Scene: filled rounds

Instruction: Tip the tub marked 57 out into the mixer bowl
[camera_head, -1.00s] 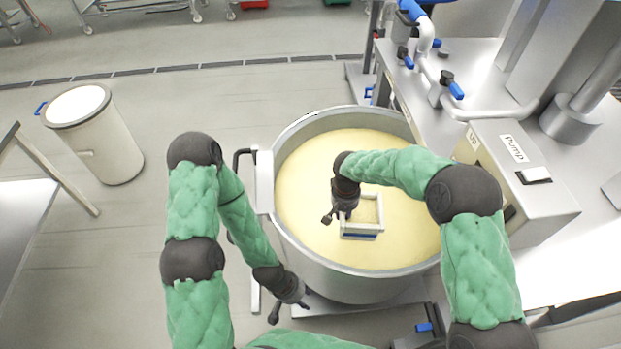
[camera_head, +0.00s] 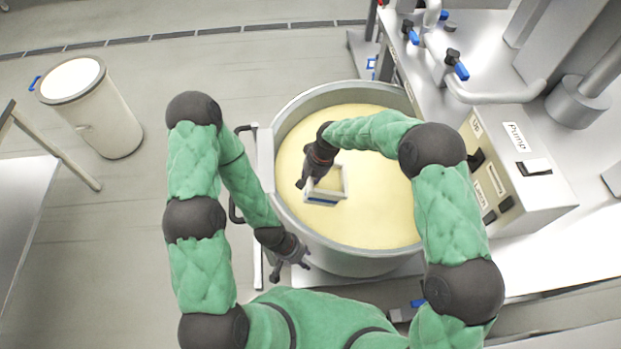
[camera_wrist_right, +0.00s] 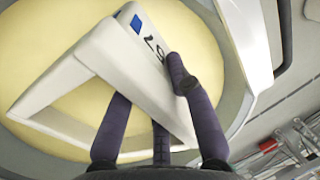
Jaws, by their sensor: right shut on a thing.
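The tub, a small white rectangular one, is over the mixer bowl (camera_head: 268,160), a wide steel bowl filled with pale yellow mass. Its rim (camera_head: 345,185) faces up in the head view, and its inside looks pale yellow. My right gripper (camera_head: 308,178) is shut on the tub's left side. In the right wrist view the fingers (camera_wrist_right: 150,110) straddle the tub wall (camera_wrist_right: 125,62), which bears a blue patch and a dark mark, partly covered, that looks like 57. My left gripper (camera_head: 290,268) is open and empty, outside the bowl at its lower left.
A steel machine with a pump control box (camera_head: 530,180) and blue-handled valves stands right of the bowl. A steel table (camera_head: 20,205) is at the left edge. The floor between is clear.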

